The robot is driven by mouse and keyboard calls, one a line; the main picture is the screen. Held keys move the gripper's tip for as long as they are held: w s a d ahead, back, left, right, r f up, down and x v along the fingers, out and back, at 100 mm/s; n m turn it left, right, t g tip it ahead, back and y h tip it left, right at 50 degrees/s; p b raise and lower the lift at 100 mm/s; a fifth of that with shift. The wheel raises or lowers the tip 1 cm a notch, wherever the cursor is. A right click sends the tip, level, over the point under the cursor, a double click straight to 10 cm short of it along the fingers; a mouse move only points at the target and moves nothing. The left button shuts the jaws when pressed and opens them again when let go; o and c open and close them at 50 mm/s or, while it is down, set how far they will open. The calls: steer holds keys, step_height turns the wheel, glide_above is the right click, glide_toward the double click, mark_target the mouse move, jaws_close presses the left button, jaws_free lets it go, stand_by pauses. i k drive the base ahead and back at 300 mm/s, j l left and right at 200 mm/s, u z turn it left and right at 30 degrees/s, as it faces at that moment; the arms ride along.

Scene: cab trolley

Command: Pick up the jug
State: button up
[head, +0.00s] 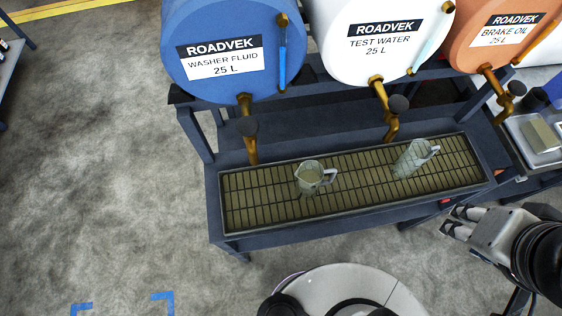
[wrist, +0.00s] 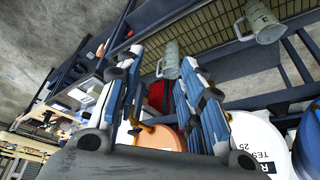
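Two clear greenish jugs with handles stand on the slatted drip tray (head: 352,206). The left jug (head: 308,180) is near the tray's middle, and the right jug (head: 408,161) is nearer its right end. In the wrist view the picture is turned over: the right jug (wrist: 169,60) shows between my fingers but beyond them, and the left jug (wrist: 264,24) shows at the top right. My gripper (head: 450,221) is to the right of the tray's front edge, apart from both jugs. Its fingers are spread and nothing is between them.
Behind the tray, a blue washer fluid drum (head: 225,85), a white test water drum (head: 345,65) and an orange brake oil drum (head: 480,55) rest on the rack, their brown taps hanging over or near the tray. A side shelf (head: 535,150) stands at the right.

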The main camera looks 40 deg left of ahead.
mark_target(310, 174)
steer(key=j+u, duration=0.1)
steer(key=u, duration=0.25)
steer(key=k+j+u, duration=0.1)
steer(key=u, duration=0.3)
steer(key=j+u, duration=0.15)
steer(key=u, duration=0.2)
steer(key=j, duration=1.6)
steer(key=z, duration=0.15)
steer(key=u, duration=0.1)
steer(key=i+j, duration=0.05)
